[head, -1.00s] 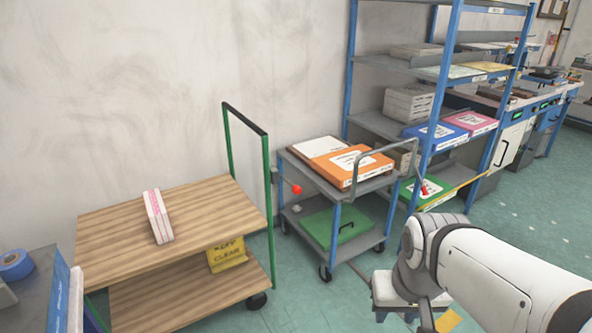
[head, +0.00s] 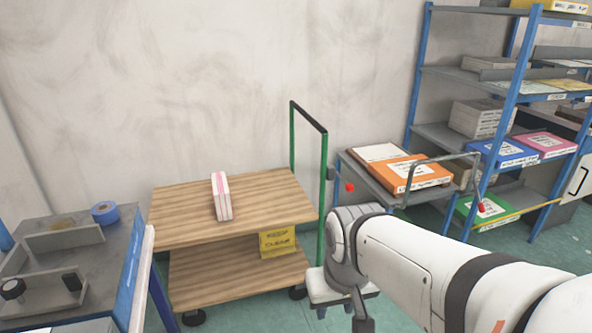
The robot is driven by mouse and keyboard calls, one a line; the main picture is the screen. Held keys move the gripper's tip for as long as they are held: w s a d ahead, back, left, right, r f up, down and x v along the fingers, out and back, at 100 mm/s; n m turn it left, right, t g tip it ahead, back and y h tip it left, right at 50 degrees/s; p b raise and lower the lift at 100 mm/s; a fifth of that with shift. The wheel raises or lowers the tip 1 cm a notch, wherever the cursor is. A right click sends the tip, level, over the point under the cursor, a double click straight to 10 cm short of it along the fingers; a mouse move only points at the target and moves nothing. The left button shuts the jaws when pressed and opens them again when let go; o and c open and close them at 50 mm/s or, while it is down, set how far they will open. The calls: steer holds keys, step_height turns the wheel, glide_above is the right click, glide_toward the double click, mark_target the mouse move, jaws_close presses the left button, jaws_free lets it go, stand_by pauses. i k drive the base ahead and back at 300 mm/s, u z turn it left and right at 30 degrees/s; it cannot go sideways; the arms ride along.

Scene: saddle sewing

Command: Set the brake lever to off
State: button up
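A red ball knob (head: 349,187) shows at the left end of a grey two-shelf cart (head: 376,185) with blue posts. It looks like the brake lever's handle, but its stem is hardly visible and I cannot read its setting. A smaller red piece (head: 483,206) shows at the cart's right side, near the shelf. My white arm reaches in from the lower right, in front of the cart, and hides its lower part. My gripper's fingers are not visible; the arm's end runs down to the bottom edge of the picture.
A wooden two-shelf trolley (head: 275,190) with a green-framed handle (head: 322,190) stands left of the cart, carrying a white and pink block (head: 221,196). A grey worktable (head: 60,285) is at the lower left. A blue-posted shelf rack (head: 510,95) stands at the right.

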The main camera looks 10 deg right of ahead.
mark_target(349, 187)
steer(key=i, duration=1.5)
